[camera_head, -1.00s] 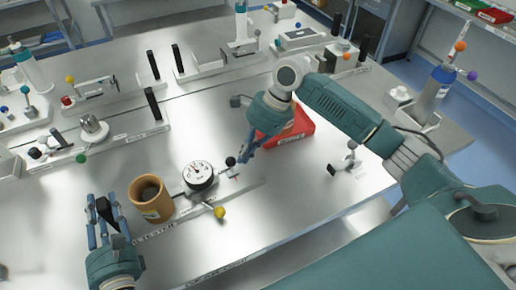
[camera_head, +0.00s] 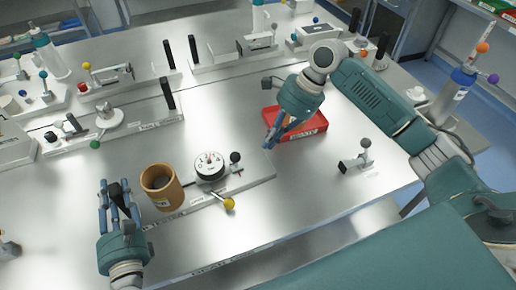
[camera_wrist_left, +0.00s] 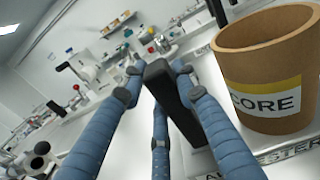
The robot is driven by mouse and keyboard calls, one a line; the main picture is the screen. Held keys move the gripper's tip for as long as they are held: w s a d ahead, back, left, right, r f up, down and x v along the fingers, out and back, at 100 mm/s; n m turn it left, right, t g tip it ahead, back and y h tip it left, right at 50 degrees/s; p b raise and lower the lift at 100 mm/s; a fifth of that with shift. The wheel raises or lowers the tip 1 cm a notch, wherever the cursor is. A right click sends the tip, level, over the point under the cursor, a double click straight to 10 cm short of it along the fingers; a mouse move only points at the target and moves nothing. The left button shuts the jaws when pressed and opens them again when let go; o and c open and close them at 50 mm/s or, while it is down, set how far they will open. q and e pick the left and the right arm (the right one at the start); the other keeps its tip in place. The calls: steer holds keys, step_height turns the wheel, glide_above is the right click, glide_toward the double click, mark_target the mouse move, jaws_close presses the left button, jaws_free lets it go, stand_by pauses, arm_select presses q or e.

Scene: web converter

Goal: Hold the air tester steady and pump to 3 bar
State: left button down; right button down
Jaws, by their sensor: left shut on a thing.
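The air tester is a low metal plate (camera_head: 255,183) near the table's front edge. It carries a white round gauge (camera_head: 209,165), a black-knobbed lever (camera_head: 235,158) and a yellow ball (camera_head: 229,203). The gauge reading is too small to tell. A brown core (camera_head: 161,187) stands upright at its left part, and it also shows in the left wrist view (camera_wrist_left: 270,95). My left gripper (camera_head: 118,200) is shut on a black upright handle (camera_wrist_left: 165,88) left of the core. My right gripper (camera_head: 271,142) is right of the knob, apart from it, beside the red tray. Its finger opening is unclear.
The red tray (camera_head: 310,123) lies behind and right of the tester. A small stand with a grey knob (camera_head: 365,145) is further right. Several other fixtures line the back and left. The table between the tester and the back row is clear.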

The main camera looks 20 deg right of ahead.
mark_target(236, 160)
steer(key=d+r+y, duration=0.2)
steer(key=d+r, duration=0.3)
steer(key=r, duration=0.1)
steer(key=shift+y, duration=0.3)
steer(key=x, duration=0.9)
steer(key=shift+a+f, duration=0.15)
steer(key=shift+f, duration=0.15)
steer(key=a, duration=0.3)
steer(key=shift+w+a+f, duration=0.1)
steer(key=shift+w+f, duration=0.1)
steer(key=shift+f, duration=0.1)
steer(key=shift+a+f, duration=0.1)
steer(key=shift+a, duration=0.25)
steer(key=shift+a, duration=0.1)
